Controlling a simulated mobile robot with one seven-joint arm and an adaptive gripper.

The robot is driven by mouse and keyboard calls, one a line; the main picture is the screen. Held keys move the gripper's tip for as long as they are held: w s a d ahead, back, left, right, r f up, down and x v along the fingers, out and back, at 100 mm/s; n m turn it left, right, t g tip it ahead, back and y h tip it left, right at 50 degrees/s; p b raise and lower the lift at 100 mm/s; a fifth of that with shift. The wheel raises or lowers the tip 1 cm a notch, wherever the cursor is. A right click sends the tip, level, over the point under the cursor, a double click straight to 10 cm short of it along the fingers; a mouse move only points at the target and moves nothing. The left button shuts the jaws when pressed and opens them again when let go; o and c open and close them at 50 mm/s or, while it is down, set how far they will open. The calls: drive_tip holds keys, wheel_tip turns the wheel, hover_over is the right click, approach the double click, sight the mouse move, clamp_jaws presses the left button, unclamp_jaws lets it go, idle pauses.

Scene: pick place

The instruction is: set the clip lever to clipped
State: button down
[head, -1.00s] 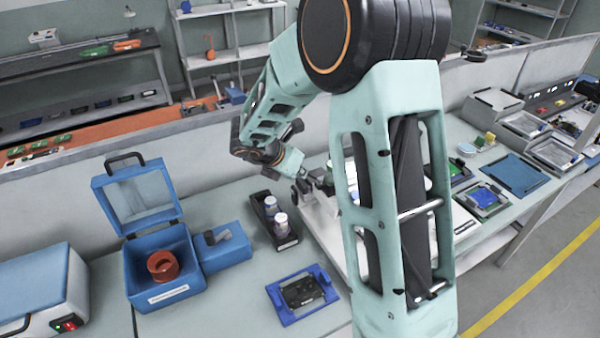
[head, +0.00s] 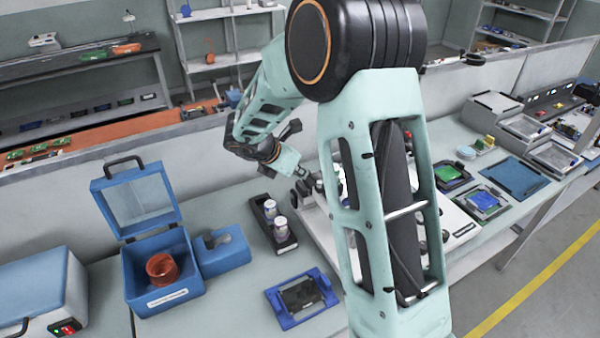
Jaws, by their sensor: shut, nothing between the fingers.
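My gripper (head: 308,187) is at the far side of the white board (head: 462,229), low over it, shut and empty. It is small and partly hidden by my own arm. A clip lever cannot be made out clearly. The area of the board behind my arm is hidden. A blue frame (head: 278,306) with a dark flat piece (head: 302,294) in it lies on the near bench, in front of and apart from the gripper.
A dark tray (head: 287,245) with white-lidded jars stands left of the gripper. A blue mat (head: 512,177) lies at right.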

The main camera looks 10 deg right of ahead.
drive_tip(key=shift+s+d, duration=0.45)
drive_tip(key=shift+d, duration=0.2)
idle(0.4)
